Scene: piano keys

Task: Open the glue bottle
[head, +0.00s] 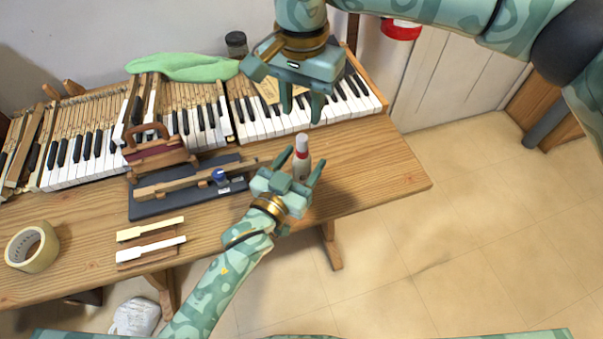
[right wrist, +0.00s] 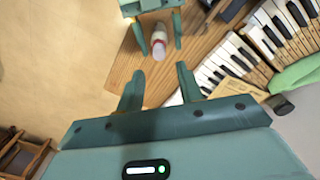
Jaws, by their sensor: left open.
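The glue bottle (head: 302,160), white with a red band, stands on the wooden table (head: 375,165) near its right end. My left gripper (head: 300,168) is open, with its fingers on either side of the bottle; I cannot tell if they touch it. Its body hides the lower part of the bottle. In the right wrist view the bottle (right wrist: 158,42) shows between the left gripper's fingers (right wrist: 158,36). My right gripper (head: 302,106) is above and behind the bottle, over the piano keys, empty. Its two fingers (right wrist: 160,86) stand apart in the right wrist view.
Piano keys (head: 75,170) fill the back of the table, with a green cloth (head: 180,67) and a dark jar (head: 237,44) behind. A dark block with a wooden key (head: 150,209), loose keys (head: 150,249) and a tape roll (head: 32,247) lie left. The table's right end is clear.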

